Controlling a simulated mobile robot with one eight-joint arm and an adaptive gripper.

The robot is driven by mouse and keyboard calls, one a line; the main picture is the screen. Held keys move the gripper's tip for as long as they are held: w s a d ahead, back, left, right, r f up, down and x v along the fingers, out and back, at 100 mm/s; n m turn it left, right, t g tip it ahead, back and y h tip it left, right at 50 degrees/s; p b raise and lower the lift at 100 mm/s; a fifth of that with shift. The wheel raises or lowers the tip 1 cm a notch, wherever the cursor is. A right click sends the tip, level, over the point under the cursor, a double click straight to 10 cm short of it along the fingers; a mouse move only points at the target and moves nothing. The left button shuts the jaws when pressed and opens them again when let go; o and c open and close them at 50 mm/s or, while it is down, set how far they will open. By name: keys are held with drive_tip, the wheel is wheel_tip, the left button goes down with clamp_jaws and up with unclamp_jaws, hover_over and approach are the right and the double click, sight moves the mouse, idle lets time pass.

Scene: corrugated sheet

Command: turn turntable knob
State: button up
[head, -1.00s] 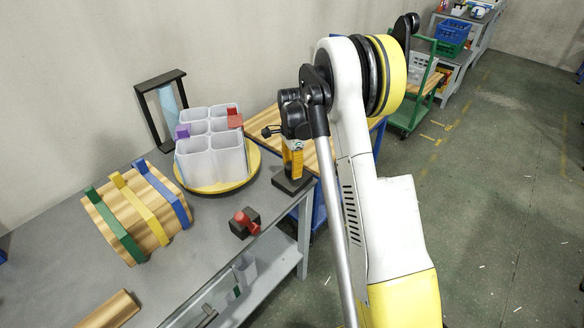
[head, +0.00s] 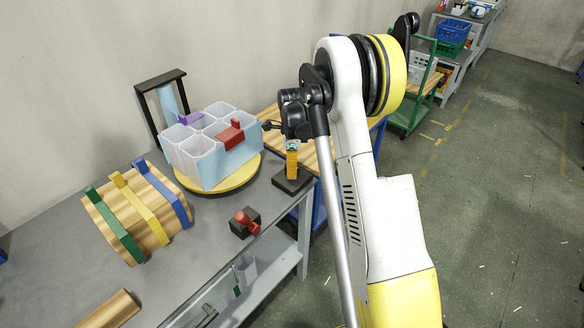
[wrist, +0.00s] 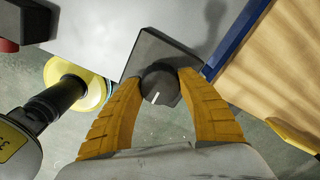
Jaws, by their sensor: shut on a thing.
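The knob (wrist: 160,82) is a round dark dial with a short white mark, on a dark square block (wrist: 163,48). In the head view this block (head: 292,183) sits at the bench's right edge. My gripper (wrist: 162,78), with yellow ribbed fingers, is shut on the knob, one finger on each side. In the head view my gripper (head: 292,165) points down over the block and hides the knob. The turntable (head: 245,181) is a yellow disc left of the block. It carries several open white bins (head: 197,152), with a red tab (head: 230,135) at front and a purple tab (head: 190,117) at back left.
A black block with a red handle (head: 246,221) stands near the bench's front edge. A wooden piece with green, yellow and blue bars (head: 140,210) lies left of the turntable. A black frame (head: 148,115) stands behind the bins. A wooden-topped cart (head: 269,112) is beyond the bench.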

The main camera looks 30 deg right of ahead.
drive_tip(key=shift+d, duration=0.1)
drive_tip(key=o, duration=1.2)
drive_tip(key=shift+s, duration=0.1)
drive_tip(key=shift+c, duration=0.2)
drive_tip(key=shift+r, duration=0.1)
wheel_tip(320, 180, up, 12)
